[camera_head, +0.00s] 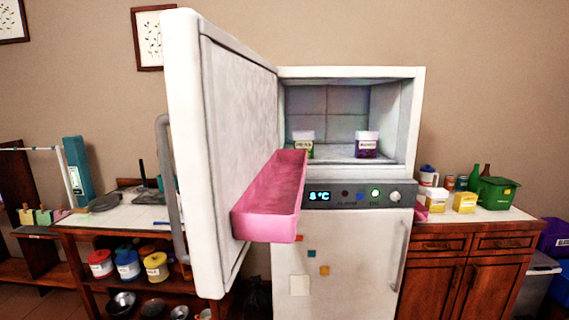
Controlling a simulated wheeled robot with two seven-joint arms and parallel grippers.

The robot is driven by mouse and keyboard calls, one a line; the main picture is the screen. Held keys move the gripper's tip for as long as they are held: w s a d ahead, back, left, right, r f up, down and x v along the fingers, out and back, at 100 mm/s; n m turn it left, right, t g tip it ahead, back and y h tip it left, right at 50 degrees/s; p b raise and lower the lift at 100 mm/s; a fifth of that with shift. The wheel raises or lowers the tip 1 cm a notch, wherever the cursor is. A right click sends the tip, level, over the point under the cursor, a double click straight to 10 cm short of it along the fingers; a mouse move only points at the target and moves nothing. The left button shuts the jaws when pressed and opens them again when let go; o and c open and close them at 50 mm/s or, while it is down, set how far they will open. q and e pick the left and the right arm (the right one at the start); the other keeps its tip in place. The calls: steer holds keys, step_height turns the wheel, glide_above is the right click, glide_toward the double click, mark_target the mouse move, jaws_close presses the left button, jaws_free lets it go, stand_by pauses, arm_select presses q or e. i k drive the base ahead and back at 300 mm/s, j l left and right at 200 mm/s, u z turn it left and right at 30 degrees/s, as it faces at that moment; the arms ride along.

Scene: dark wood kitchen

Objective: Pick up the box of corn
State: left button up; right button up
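Two small yellow-and-white boxes stand on the right counter, just right of the fridge. One yellow box (437,200) is nearer the fridge, and the other yellow box (465,202) is to its right. Their labels are too small to read, so I cannot tell which, if either, is the corn. Neither of my grippers shows in the head view.
The white fridge (340,270) stands in the middle with its upper door (240,110) swung open towards me. A pink door tray (272,200) juts out from it. Two jars sit inside. A green container (494,192) and bottles stand on the right counter (490,215).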

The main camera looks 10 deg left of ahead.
mark_target(436, 202)
steer(key=i+j, duration=0.1)
steer(key=j, duration=0.65)
steer(key=i+j+z, duration=0.15)
steer(key=j, duration=0.6)
steer(key=i+l, duration=0.15)
steer(key=l, duration=0.35)
steer(key=i+l+u, duration=0.1)
steer(key=l, duration=0.4)
steer(key=i+l, duration=0.15)
steer(key=l, duration=0.35)
steer(key=i+l+u, duration=0.1)
steer(key=l, duration=0.4)
steer(key=i+l, duration=0.1)
steer(key=l, duration=0.45)
steer(key=i+l+u, duration=0.1)
steer(key=l, duration=0.4)
